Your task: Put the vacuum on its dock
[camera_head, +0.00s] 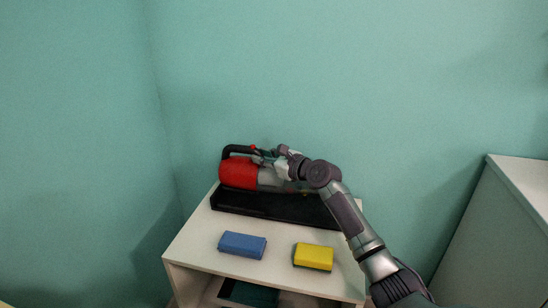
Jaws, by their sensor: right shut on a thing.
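A red, grey and black handheld vacuum (240,173) is at the back of a white cabinet top, its red body toward the left with a black handle above. A long black dock (262,207) lies under it along the back. My right gripper (261,156) reaches in from the right and is shut on the vacuum near its handle. My wrist hides the vacuum's right part. I cannot tell whether the vacuum touches the dock or is held just above it. My left gripper is not in view.
A blue sponge-like block (242,245) and a yellow one (313,257) lie on the white cabinet top (200,243) in front of the dock. A dark item (248,294) shows in the open shelf below. Green walls close in behind; a white cabinet (500,235) stands right.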

